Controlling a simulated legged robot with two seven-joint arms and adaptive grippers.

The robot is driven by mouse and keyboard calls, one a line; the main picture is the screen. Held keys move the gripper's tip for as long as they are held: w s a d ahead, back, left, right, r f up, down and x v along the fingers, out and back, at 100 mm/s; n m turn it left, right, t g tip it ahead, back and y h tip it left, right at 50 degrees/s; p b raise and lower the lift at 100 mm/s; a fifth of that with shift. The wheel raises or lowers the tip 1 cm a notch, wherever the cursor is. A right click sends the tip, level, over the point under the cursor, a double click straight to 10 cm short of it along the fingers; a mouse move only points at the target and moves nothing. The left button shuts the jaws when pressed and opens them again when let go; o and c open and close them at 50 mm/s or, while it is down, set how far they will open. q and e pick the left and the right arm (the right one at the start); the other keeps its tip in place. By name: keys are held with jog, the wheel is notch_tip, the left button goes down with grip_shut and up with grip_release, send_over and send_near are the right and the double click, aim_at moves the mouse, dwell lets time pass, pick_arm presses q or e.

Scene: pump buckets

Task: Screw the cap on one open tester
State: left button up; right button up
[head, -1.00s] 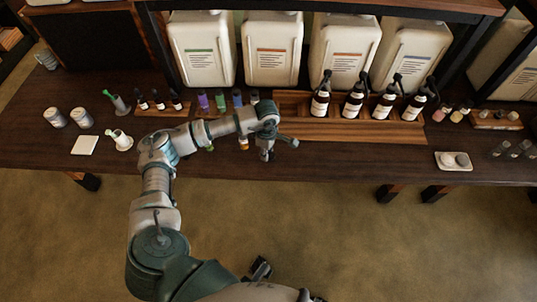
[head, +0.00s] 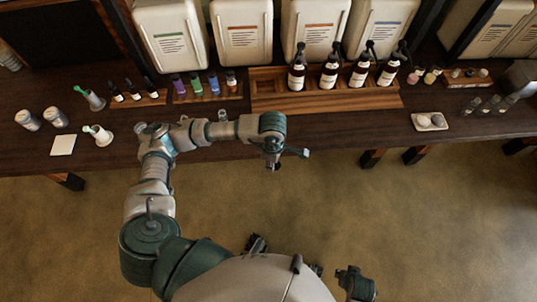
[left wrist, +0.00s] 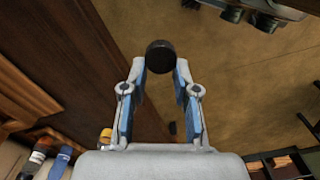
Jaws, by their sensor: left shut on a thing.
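My left gripper (head: 275,163) is in front of the table's front edge, over the floor. In the left wrist view, my left gripper (left wrist: 160,68) has its fingertips on a round black cap (left wrist: 160,56). Colored tester bottles stand in a wooden rack: purple (head: 178,88), green (head: 195,86), blue (head: 213,84) and brown (head: 231,81). A small clear-topped piece (head: 222,115) shows just behind my left forearm, mostly hidden. A small amber-topped thing (left wrist: 105,135) shows beside the left finger in the wrist view. My right gripper (head: 357,284) hangs low at the bottom; its fingers are unclear.
Pump bottles (head: 330,72) stand on a wooden stand (head: 330,98). Large white canisters (head: 242,32) line the back. A white tray (head: 430,121) and clear glasses (head: 490,105) stand at right. A white mortar-like cup (head: 99,134) and a white square (head: 63,145) lie at left.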

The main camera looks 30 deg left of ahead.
pick_arm(q)
jog(key=shift+d, duration=0.35)
jog(key=shift+r, duration=0.1)
jog(key=w+a+r+m, duration=0.1)
jog(key=w+r+m, duration=0.1)
jog(key=m, duration=0.8)
jog(key=w+a+r+m, duration=0.1)
jog(key=w+m, duration=0.3)
jog(key=m, duration=0.5)
jog(key=shift+a+r+m, duration=0.3)
jog(key=shift+r+m, duration=0.05)
jog(key=shift+m, duration=0.05)
jog(key=shift+w, duration=0.1)
